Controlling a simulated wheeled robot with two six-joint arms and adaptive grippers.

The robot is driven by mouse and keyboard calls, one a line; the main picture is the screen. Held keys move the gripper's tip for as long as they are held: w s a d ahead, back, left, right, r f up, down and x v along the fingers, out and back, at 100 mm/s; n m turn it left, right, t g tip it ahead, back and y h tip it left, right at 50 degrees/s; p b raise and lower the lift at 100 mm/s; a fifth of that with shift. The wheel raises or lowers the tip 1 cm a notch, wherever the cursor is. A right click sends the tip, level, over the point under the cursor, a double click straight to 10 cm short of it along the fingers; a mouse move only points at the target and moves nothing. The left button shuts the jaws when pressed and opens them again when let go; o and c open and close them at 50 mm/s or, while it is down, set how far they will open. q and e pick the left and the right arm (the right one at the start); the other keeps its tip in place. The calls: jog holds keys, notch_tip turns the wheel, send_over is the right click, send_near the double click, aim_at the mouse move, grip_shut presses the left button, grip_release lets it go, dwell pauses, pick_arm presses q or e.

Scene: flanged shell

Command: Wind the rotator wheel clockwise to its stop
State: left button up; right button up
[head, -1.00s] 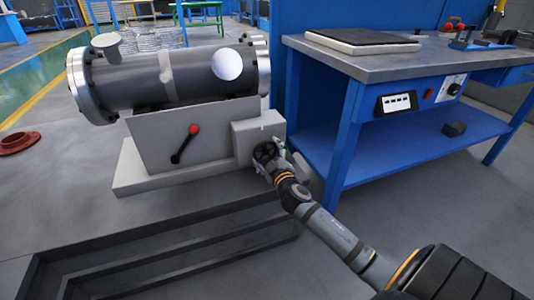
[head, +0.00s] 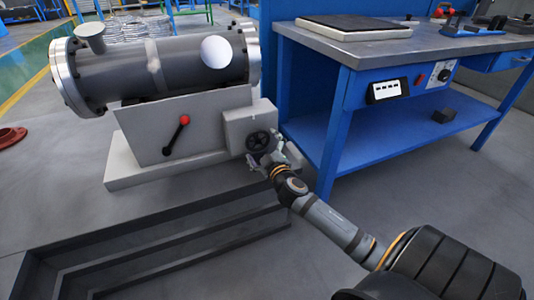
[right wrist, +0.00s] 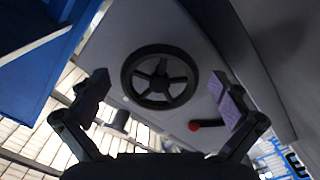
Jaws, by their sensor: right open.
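The rotator wheel (head: 258,141) is a small dark spoked handwheel on the front of a light grey box (head: 240,122), at the right end of the rotator base. In the right wrist view the wheel (right wrist: 160,77) is in the upper middle, whole and uncovered. My right gripper (head: 264,157) is just in front of and slightly below the wheel. Its fingers (right wrist: 163,98) are spread wide to either side of the wheel, apart from it, with nothing between them. The grey flanged shell (head: 125,70) lies on top of the base. My left gripper is not in view.
A red-knobbed lever (head: 178,133) is on the base's front, left of the wheel. A blue workbench (head: 345,100) stands close on the right. A dark stepped frame (head: 150,240) lies on the floor in front. Open floor (head: 400,190) is at the lower right.

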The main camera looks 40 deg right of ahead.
jog(key=v, duration=1)
